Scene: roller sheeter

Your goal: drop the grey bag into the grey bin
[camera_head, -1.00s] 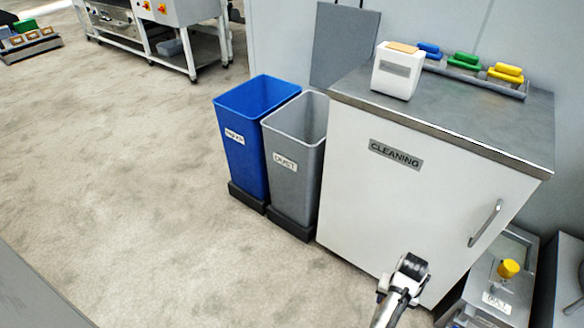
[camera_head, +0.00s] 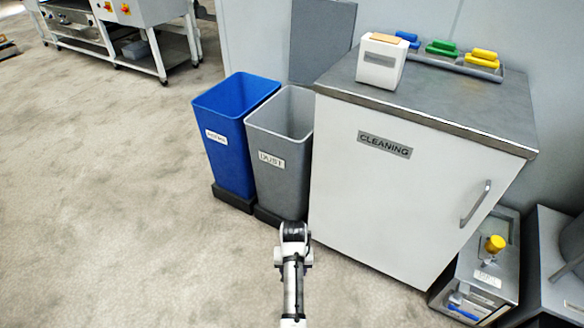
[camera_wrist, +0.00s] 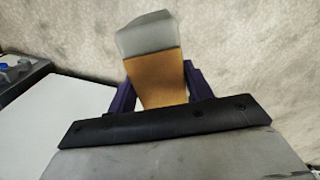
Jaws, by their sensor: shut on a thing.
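The grey bag (camera_wrist: 145,35) shows in the wrist view with a brown, card-like collar (camera_wrist: 155,78). My gripper (camera_wrist: 160,88) is shut on that collar between its dark purple fingers, and the bag's grey end sticks out beyond them. In the head view my arm rises from the bottom, in front of the bins; the fingers and bag cannot be made out there. The grey bin (camera_head: 280,170), labelled DUST, stands open-topped on a dark base, between the blue bin and the white cabinet. Its bottom is hidden.
The blue bin (camera_head: 228,150) stands close against the grey bin's left side. The white cabinet (camera_head: 390,195) labelled CLEANING is close on the right, with a white box (camera_head: 380,62) on its top. A machine with a yellow knob (camera_head: 495,243) is at right. The floor at left is clear.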

